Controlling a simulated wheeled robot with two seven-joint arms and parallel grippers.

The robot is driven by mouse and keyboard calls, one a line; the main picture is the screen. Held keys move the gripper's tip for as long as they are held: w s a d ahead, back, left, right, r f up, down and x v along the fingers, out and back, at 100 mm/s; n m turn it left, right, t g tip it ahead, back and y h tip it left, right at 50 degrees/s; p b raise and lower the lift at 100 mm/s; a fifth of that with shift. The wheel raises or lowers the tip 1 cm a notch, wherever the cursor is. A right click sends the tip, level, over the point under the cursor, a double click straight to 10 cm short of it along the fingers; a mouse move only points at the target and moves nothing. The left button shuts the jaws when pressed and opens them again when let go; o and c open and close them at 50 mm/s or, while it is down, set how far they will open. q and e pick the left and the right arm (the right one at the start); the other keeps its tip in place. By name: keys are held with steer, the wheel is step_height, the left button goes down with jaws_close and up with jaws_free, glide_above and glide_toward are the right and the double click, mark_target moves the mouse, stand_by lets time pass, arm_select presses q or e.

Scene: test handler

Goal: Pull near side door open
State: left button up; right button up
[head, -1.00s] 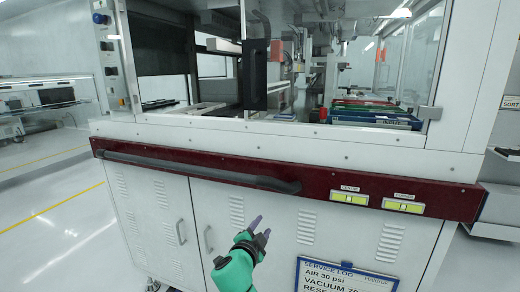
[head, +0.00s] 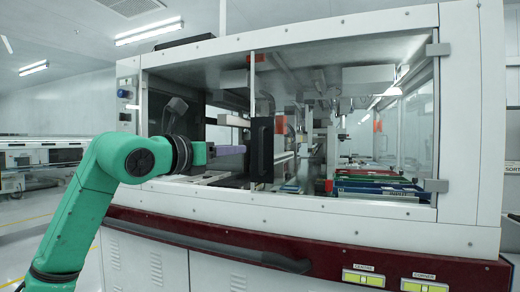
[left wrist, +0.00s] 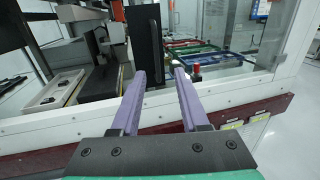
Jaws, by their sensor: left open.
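The near side of the test handler has a wide glazed front in a white frame (head: 330,213). A tall black door handle (head: 261,150) stands upright near the middle of that front. It also shows in the left wrist view (left wrist: 145,45), just beyond the fingertips. My left gripper (head: 243,150) is raised to the handle's height, with purple fingers pointing right toward it. In the left wrist view the gripper (left wrist: 160,73) is open and empty, and the handle is slightly left of the gap. Contact cannot be told. The door looks closed. My right gripper is out of view.
A dark red band (head: 230,235) with a long black bar (head: 200,241) runs below the glazing. Green, red and blue trays (head: 375,188) lie inside at the right. A grey latch or hinge block (head: 436,185) sits on the right frame post. Open floor lies at the left.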

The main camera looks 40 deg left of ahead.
mark_target(260, 148)
arm_select(q)
steer(key=w+a+p, duration=0.1)
steer(key=w+p, duration=0.7)
steer(key=w, duration=0.1)
steer(key=w+a+p, duration=0.1)
steer(key=w+p, duration=0.2)
steer(key=w, duration=0.2)
steer(key=shift+w+a+p, duration=0.2)
steer(key=shift+a+p, duration=0.1)
steer(key=shift+p, duration=0.1)
steer(key=shift+w+f, duration=0.1)
jaws_close()
stand_by(0.4)
